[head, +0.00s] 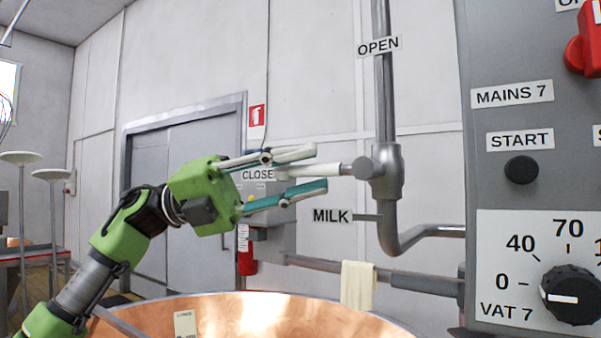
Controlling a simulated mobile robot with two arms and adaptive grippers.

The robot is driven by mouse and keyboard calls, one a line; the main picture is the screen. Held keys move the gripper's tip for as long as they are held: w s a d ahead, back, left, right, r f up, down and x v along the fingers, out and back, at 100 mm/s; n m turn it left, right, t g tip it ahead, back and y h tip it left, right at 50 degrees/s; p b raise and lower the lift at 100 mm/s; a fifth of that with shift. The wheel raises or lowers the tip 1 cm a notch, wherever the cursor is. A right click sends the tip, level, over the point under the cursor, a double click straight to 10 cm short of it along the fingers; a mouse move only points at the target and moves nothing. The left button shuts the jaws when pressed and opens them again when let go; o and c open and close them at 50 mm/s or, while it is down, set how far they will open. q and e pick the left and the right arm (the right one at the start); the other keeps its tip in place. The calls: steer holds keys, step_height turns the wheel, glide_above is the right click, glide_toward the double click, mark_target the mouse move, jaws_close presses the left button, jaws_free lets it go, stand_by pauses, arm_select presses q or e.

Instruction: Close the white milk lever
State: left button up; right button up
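The white milk lever (328,171) sticks out level to the left from the grey valve (386,172) on the steel pipe. It points towards the CLOSE label (257,174); the OPEN label (379,46) is above on the pipe. The MILK label (332,215) is below the lever. My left gripper (320,169) is open, one finger above the lever's outer end and one below it. The lever lies between the fingertips in the picture, with gaps visible on both sides. Whether it touches a finger in depth I cannot tell. My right gripper is out of view.
A copper vat (300,309) stands below. A cream cloth (357,286) hangs on a horizontal pipe under the valve. A grey control panel (508,190) with knobs and a black START button (521,170) fills the right side. A grey door (186,180) is behind.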

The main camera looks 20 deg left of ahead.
arm_select(q)
steer(key=shift+a, duration=0.5)
steer(key=v, duration=1.1)
steer(key=shift+f, duration=0.15)
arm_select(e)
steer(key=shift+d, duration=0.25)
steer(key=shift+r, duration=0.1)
